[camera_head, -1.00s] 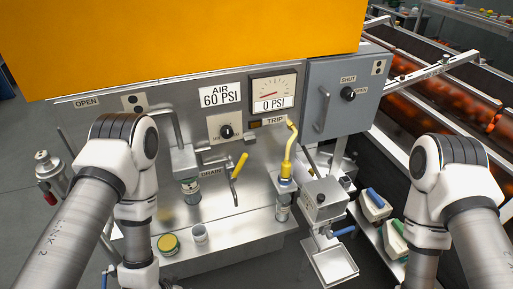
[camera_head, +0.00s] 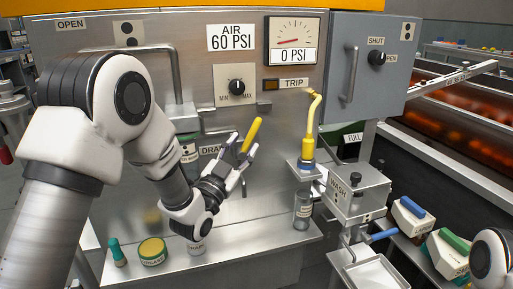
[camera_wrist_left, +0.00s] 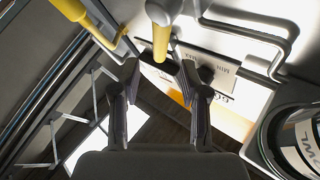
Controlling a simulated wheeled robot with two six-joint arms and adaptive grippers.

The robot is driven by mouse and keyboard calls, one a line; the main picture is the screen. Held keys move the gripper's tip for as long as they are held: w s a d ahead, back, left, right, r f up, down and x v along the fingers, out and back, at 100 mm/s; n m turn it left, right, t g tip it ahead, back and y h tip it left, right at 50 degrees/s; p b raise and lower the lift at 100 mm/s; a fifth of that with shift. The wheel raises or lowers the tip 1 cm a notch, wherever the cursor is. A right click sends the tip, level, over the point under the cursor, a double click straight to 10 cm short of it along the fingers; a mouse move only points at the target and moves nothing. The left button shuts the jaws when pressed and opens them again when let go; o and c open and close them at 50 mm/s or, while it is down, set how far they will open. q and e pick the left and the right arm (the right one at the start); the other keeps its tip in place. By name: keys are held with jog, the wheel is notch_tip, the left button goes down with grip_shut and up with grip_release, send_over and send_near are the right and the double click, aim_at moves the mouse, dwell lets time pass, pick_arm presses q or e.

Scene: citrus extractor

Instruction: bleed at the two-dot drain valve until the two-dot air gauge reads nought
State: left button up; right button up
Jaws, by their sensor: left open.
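The drain valve's yellow handle (camera_head: 251,134) stands tilted up from the steel panel, beside a partly hidden DRAIN label (camera_head: 211,150). My left gripper (camera_head: 242,145) is open at the handle, with a fingertip close on its left. In the left wrist view the yellow handle (camera_wrist_left: 161,38) lies just ahead of the gap between the open fingers (camera_wrist_left: 158,75); I cannot tell whether they touch it. The air gauge (camera_head: 295,40) has its needle at the low left end, above a 0 PSI readout. My right gripper is out of view.
A yellow bent spout (camera_head: 312,115) and a WASH box (camera_head: 357,188) stand to the right of the handle. A knob (camera_head: 237,87) is above it. A grease tin (camera_head: 152,251) and small bottles sit on the ledge below. A grey cabinet (camera_head: 352,50) juts out at right.

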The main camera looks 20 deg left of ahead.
aim_at(252, 132)
pick_arm(q)
jog(key=x, duration=0.7)
jog(key=shift+b, duration=0.35)
jog(key=shift+s+f, duration=0.1)
grip_shut()
